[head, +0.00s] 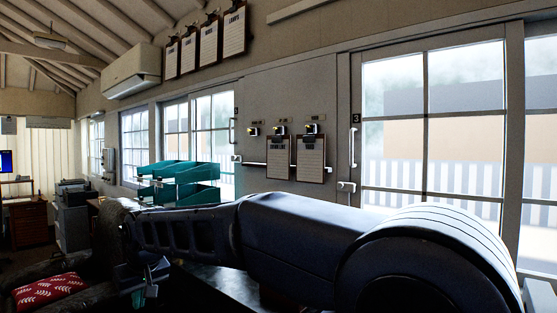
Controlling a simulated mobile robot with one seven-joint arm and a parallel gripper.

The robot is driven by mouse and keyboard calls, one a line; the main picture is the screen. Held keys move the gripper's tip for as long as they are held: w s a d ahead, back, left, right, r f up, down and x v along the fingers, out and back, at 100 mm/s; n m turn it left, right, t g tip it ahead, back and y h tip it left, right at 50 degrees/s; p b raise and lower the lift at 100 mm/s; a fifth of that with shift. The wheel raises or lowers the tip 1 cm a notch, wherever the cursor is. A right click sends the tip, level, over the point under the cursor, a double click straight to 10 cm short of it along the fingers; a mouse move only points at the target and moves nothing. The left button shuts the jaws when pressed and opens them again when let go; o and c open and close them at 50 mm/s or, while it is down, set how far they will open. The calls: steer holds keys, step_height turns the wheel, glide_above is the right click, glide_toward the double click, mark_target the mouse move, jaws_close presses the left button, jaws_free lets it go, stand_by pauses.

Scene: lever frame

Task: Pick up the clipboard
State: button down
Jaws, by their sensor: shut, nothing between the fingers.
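Two clipboards with pale paper hang side by side on the wall, a left one (281,158) and a right one (311,159), each below a yellow-and-black hook or clip. Several more clipboards (234,34) hang in a row higher up the wall. Which one the task means cannot be told. My arm crosses the foreground from right to left. My gripper (150,275), at the arm's left end, is small and dark in the picture. It is shut and holds nothing, low and well left of the two clipboards, apart from them.
A hook (253,130) left of the two clipboards is bare. A teal tray stack (180,184) stands behind my arm. A white rail (254,165) and glazed doors with handles (352,146) line the wall. A red patterned cushion (50,291) lies at lower left.

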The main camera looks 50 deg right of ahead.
steer(key=shift+c, duration=2)
jaws_free()
steer(key=w+d+r+n+h, duration=0.3)
steer(key=w+d+r+h, duration=0.1)
steer(key=w+d+r, duration=0.7)
steer(key=n+g+h, duration=0.5)
steer(key=n+h, duration=0.9)
steer(key=n, duration=0.1)
glide_toward(276, 142)
steer(key=shift+d+r, duration=0.1)
steer(key=shift+d, duration=4)
